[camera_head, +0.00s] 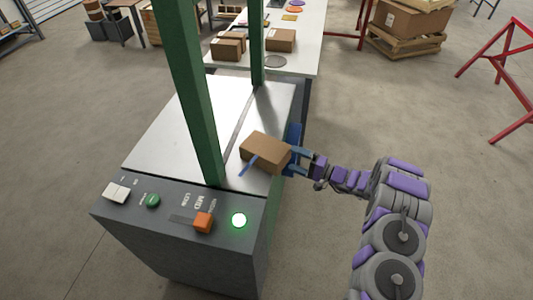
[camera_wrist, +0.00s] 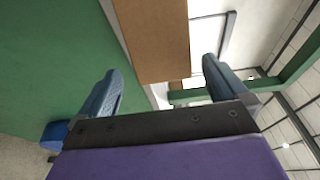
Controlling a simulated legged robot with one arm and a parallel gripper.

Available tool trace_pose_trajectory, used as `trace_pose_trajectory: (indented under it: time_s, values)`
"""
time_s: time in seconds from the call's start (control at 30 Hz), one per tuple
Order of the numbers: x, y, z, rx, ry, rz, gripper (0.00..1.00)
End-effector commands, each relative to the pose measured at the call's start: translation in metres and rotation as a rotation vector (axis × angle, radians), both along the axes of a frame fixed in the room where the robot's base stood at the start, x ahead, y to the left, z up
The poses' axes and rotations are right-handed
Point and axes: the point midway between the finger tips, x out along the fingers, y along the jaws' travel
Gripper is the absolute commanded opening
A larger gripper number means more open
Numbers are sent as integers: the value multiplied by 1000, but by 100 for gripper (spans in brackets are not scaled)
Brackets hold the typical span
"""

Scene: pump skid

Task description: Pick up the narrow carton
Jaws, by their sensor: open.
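A small brown carton (camera_head: 265,150) sits at the right edge of the machine's steel top, beside the front green post. In the wrist view its brown face (camera_wrist: 155,40) lies ahead, between the lines of the two fingers. My gripper (camera_head: 293,160) comes in from the right, close to the carton's right end. In the wrist view my gripper (camera_wrist: 162,72) is open, with a blue finger on each side and nothing clearly pinched. I cannot tell whether a finger touches the carton.
The grey machine (camera_head: 165,130) carries green posts (camera_head: 198,90) close to the carton. Its front panel has a lit green button (camera_head: 239,220) and an orange knob (camera_head: 203,222). Other cartons (camera_head: 281,40) stand on a white table behind. The floor at right is clear before a red frame (camera_head: 497,68).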

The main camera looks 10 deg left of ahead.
Motion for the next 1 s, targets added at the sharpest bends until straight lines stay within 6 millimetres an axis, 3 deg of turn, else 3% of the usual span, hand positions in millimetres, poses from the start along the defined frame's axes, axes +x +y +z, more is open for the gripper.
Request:
trace_pose_trajectory:
  time_s: [0.23, 0.6, 1.0]
  values:
    - [14, 25, 0, 6, 0, 2, 100]
    - [18, 38, 2, 5, 0, 0, 100]
    - [18, 38, 1, 6, 1, 1, 63]
